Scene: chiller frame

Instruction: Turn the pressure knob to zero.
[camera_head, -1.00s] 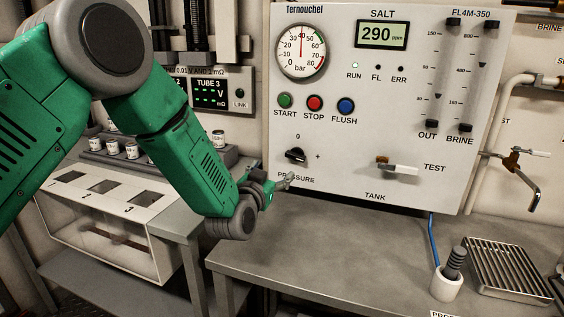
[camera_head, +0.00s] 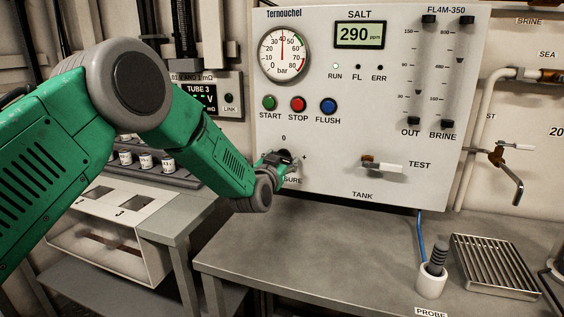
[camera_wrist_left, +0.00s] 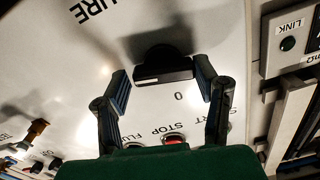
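The black pressure knob (camera_head: 285,154) is on the white panel under the "0" mark, with a "+" to its right. My left gripper (camera_head: 280,163) is at it and hides part of it and of the PRESSURE label. In the left wrist view the dark knob (camera_wrist_left: 165,64) shows between and slightly beyond the tips of the two spread fingers of my left gripper (camera_wrist_left: 160,76). Gaps show on both sides, so the fingers are open and not clamped on it. The pointer direction is unclear. The pressure gauge (camera_head: 284,53) needle points up, near 40. My right gripper is out of view.
START, STOP (camera_head: 298,104) and FLUSH buttons sit above the knob. A white-handled TEST valve (camera_head: 382,165) sticks out to the right. Below is a grey bench (camera_head: 330,250) with a probe cup (camera_head: 431,280) and a slatted tray (camera_head: 494,266). The bench front is clear.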

